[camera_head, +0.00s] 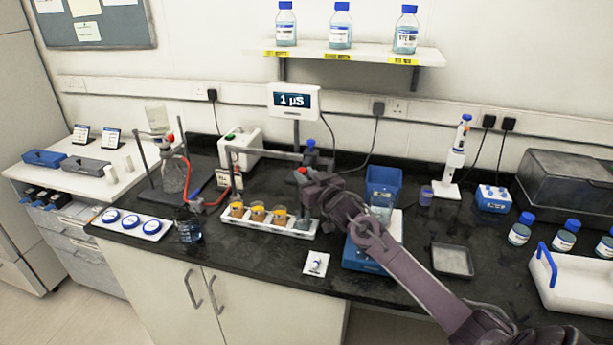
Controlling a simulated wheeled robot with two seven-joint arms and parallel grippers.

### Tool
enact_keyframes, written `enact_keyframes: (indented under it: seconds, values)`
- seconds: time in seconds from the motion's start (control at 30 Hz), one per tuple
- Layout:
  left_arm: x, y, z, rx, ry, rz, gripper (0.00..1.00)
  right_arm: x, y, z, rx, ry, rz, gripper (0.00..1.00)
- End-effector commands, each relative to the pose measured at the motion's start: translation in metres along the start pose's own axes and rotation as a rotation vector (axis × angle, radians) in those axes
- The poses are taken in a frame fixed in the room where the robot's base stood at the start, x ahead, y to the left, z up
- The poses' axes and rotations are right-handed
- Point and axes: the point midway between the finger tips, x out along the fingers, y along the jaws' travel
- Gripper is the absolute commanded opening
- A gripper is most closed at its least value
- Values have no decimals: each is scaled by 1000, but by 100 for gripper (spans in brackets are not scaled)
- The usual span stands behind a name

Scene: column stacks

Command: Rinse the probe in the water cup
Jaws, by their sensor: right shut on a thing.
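My right gripper (306,184) is shut above the right end of a white rack, beside the meter stand. It is closed on the probe, which is mostly hidden behind the fingers; a small red part (302,170) shows at the top. The white rack (232,223) holds several cups, some with orange-brown contents (257,212). A clear cup (303,224) stands at its right end, below my gripper, and looks like the water cup. I cannot tell whether the probe's tip is inside it. My left gripper is not in view.
A meter display (294,100) reading "1 µS" stands behind. A blue bin (384,180) and a blue-and-white device (362,258) are near my right arm. A grey tray (452,260) and a white carrier (580,285) lie to the right. A small white square (316,264) lies in front.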

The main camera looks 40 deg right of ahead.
Motion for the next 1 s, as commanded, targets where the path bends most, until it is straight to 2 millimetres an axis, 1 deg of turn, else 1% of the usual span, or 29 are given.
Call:
enact_keyframes:
  seconds: [0.17,0.27,0.37,0.5,0.57,0.87,0.9,1.0]
  values:
    - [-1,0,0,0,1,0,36,0,0,-1,0,0,0,0]
    - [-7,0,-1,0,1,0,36,0,0,-10,0,1,0,0]
    - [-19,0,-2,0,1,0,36,0,0,-28,2,1,-1,0]
    - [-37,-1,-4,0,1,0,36,0,0,-56,1,2,0,0]
    - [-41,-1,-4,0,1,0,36,0,0,-63,1,2,1,0]
    - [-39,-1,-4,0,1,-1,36,0,1,-66,0,8,1,0]
    - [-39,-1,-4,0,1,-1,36,0,1,-66,0,9,2,27]
    - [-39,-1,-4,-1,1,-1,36,0,1,-66,0,7,1,40]
